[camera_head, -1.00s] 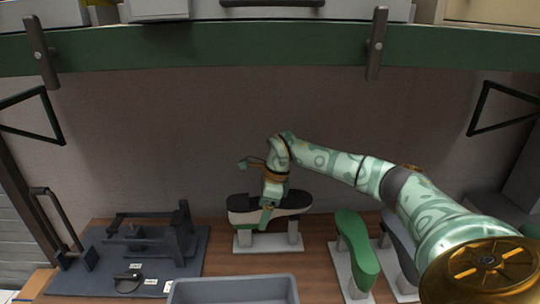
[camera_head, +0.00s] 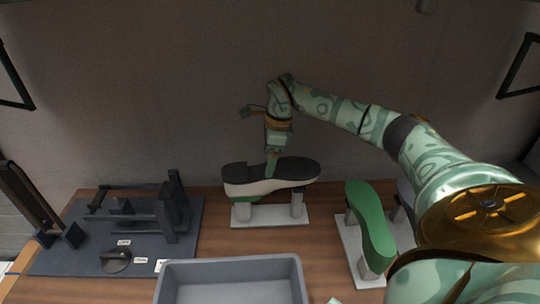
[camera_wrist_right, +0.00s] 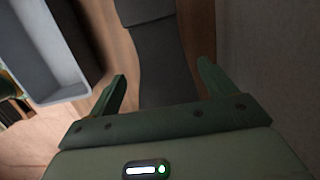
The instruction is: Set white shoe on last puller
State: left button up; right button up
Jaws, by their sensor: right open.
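The white shoe (camera_head: 262,188) rests upside down on a grey two-post stand (camera_head: 268,216), its dark sole facing up. My right gripper (camera_head: 272,168) is over the middle of the shoe, fingers pointing down. In the right wrist view my right gripper (camera_wrist_right: 163,85) is open, with the dark sole (camera_wrist_right: 165,55) seen between its fingers. I cannot tell whether a finger touches the shoe. The last puller appears to be the dark frame fixture (camera_head: 140,210) on a blue-grey base plate at the left, with no shoe on it. My left gripper is not in view.
An empty grey bin (camera_head: 230,266) stands at the front middle, also at the left in the right wrist view (camera_wrist_right: 50,50). A green last (camera_head: 371,225) stands on a light stand to the right. Bare wood lies between fixture and shoe stand.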

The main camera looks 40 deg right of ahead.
notch_tip(320, 180, down, 2)
jog(key=shift+a+f+b, duration=0.1)
jog(key=shift+b, duration=0.45)
jog(key=shift+w+a+f, duration=0.1)
jog(key=shift+f, duration=0.25)
jog(key=shift+w+a+f+b, duration=0.15)
jog(key=shift+f+b, duration=0.25)
jog(key=shift+f, duration=0.35)
jog(key=shift+w+a+f+b, duration=0.1)
jog(key=shift+f+b, duration=0.3)
jog(key=shift+f, duration=0.35)
jog(key=shift+w+a+f+b, duration=0.15)
jog(key=shift+f+b, duration=0.25)
jog(key=shift+f, duration=0.35)
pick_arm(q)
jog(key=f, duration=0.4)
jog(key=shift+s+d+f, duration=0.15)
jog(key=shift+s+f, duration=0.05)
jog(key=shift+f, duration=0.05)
pick_arm(e)
jog(key=shift+s, duration=0.1)
jog(key=c, duration=1.3)
jog(key=shift+c, duration=0.2)
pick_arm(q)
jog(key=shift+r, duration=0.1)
